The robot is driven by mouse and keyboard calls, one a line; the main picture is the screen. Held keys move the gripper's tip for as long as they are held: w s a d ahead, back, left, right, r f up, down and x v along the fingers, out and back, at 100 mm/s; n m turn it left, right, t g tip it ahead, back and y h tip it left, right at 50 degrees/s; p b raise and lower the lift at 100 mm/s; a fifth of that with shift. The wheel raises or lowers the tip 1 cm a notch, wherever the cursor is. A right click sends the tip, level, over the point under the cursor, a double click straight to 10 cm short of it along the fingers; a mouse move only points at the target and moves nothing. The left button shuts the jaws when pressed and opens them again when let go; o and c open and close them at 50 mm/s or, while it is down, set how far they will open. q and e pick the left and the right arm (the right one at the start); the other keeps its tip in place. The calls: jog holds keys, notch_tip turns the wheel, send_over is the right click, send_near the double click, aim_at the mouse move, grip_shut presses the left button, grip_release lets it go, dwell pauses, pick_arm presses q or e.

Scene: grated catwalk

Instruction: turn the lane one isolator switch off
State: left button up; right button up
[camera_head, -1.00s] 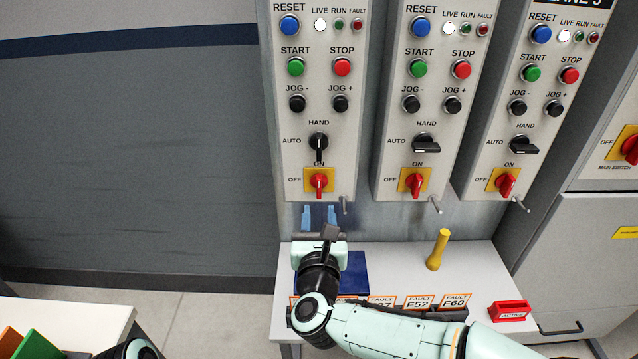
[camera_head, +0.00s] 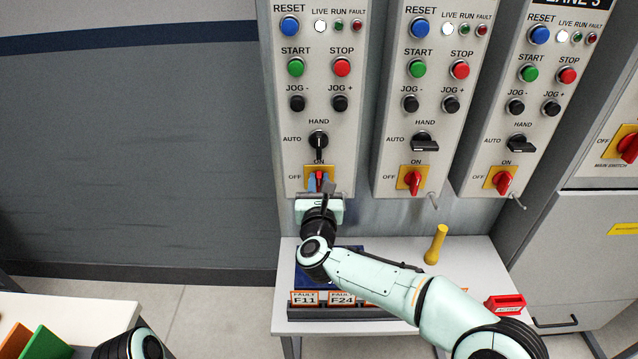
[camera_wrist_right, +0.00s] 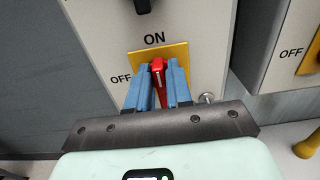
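The lane one isolator switch is on the leftmost panel. Its red handle (camera_head: 319,176) sits on a yellow plate (camera_head: 308,171) and points up towards ON; the handle (camera_wrist_right: 158,74) and yellow plate (camera_wrist_right: 180,52) also show in the right wrist view. My right gripper (camera_head: 320,184) is at the switch from below. In the right wrist view its blue fingers (camera_wrist_right: 158,82) stand on either side of the handle, very close to it. I cannot tell whether they press on it. My left gripper is out of view; only part of my left arm shows at bottom left.
Two similar panels with isolators (camera_head: 413,181) (camera_head: 501,180) stand to the right. A metal peg (camera_wrist_right: 207,98) juts out right of the gripper. Below is a white shelf (camera_head: 400,255) with fault tags (camera_head: 342,298), a yellow-handled object (camera_head: 436,244) and a red box (camera_head: 504,304).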

grip_shut()
jog(key=shift+n, duration=0.4)
jog(key=n, duration=0.5)
jog(key=a+n, duration=0.1)
jog(key=n, duration=0.5)
jog(key=f+n, duration=0.1)
jog(key=n, duration=0.4)
jog(key=shift+a+n, duration=0.15)
jog(key=shift+n, duration=0.55)
jog(key=o, duration=0.5)
grip_release()
jog(key=shift+f, duration=0.15)
